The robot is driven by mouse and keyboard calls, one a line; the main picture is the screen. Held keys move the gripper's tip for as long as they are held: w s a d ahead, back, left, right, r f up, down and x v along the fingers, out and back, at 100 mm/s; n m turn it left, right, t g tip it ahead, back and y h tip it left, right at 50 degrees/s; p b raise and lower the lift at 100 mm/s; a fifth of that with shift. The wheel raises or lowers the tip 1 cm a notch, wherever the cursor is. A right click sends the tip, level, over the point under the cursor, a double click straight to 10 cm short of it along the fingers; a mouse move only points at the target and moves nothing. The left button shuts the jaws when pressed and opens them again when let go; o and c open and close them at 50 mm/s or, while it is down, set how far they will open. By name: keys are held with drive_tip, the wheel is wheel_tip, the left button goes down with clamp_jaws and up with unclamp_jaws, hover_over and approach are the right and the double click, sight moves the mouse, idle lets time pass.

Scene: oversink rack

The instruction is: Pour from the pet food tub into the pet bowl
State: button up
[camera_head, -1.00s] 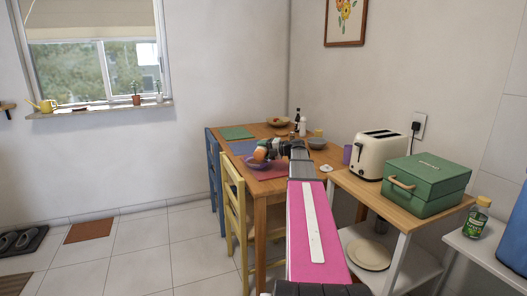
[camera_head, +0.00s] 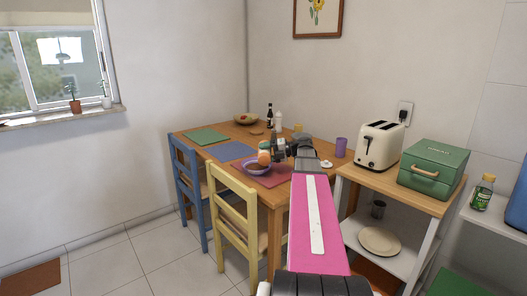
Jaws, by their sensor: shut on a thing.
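A small orange-tan container, which I take to be the pet food tub (camera_head: 264,155), is at the end of my gripper (camera_head: 274,151). My gripper is shut on it, over the near part of the dining table; the fingers are small and mostly hidden. A purple bowl, apparently the pet bowl (camera_head: 246,168), sits on a red placemat (camera_head: 276,178) just below and left of the tub. Something brown shows inside the bowl. I cannot tell whether the tub is tilted or touches the rim.
The wooden table (camera_head: 227,139) also bears green and blue placemats, a fruit bowl (camera_head: 246,118), bottles and a purple cup (camera_head: 341,147). Yellow (camera_head: 237,208) and blue (camera_head: 188,184) chairs stand at its left side. A toaster (camera_head: 380,145) and green box (camera_head: 432,170) stand on the shelf unit at right.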

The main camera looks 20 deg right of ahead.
drive_tip(key=shift+s+r, duration=0.1)
drive_tip(key=shift+s+f+n+t, duration=0.1)
drive_tip(key=shift+f+n+t, duration=0.2)
drive_tip(key=shift+f+n, duration=0.5)
drive_tip(key=shift+s+f+n+t, duration=0.1)
drive_tip(key=shift+f+n+t, duration=0.3)
drive_tip(key=shift+n, duration=0.7)
drive_tip(key=shift+s+f, duration=0.1)
drive_tip(key=shift+s, duration=0.1)
